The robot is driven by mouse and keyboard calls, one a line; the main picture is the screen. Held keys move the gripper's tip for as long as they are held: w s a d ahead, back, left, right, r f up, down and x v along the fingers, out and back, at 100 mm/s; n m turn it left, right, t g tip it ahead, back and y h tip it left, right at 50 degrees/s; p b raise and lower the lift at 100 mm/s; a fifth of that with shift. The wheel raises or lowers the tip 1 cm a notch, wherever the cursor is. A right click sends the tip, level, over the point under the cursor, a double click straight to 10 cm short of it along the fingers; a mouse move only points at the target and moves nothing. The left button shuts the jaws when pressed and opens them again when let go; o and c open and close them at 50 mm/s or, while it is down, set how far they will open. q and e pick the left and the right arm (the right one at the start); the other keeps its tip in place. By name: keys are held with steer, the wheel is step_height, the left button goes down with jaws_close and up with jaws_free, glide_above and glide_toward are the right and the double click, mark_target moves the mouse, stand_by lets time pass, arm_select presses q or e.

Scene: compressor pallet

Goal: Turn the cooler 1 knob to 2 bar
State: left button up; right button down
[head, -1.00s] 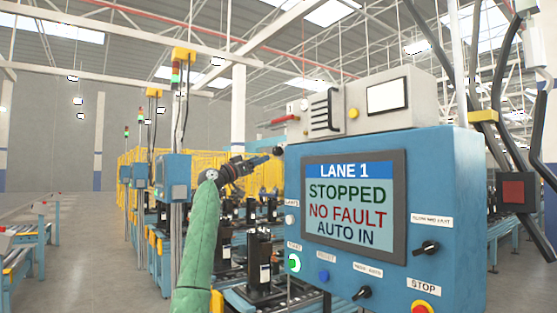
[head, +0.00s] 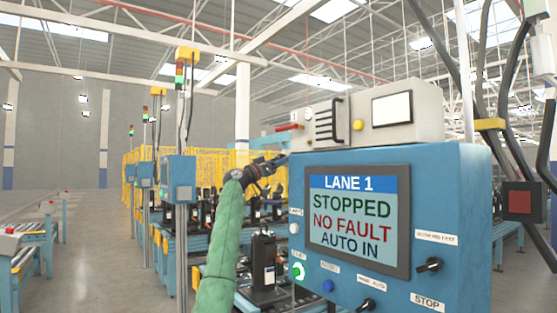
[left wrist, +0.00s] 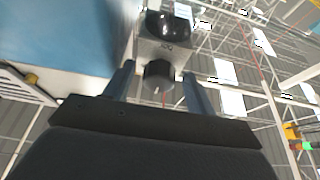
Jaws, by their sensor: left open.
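In the left wrist view a dark round knob (left wrist: 158,76), with a small light mark, sticks out from a grey block (left wrist: 165,50). It appears to be the cooler 1 knob, but I cannot read a label. My left gripper (left wrist: 158,69) is open, with one finger on each side of the knob and a gap visible on both sides. A dark, glossy round part (left wrist: 168,24), perhaps a gauge, sits above the knob. In the head view my left gripper (head: 283,160) is at the left edge of the blue console, and the knob cannot be made out there. My right gripper is not in view.
The blue console (head: 440,200) stands close on the right, with a screen (head: 357,220), black selector switches and buttons. A grey unit (head: 432,105) with a handle sits on top. A conveyor line with black machines (head: 264,262) runs behind my left arm. The floor at left is open.

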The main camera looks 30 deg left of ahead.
arm_select(q)
steer(key=shift+w, duration=0.1)
steer(key=c, duration=1)
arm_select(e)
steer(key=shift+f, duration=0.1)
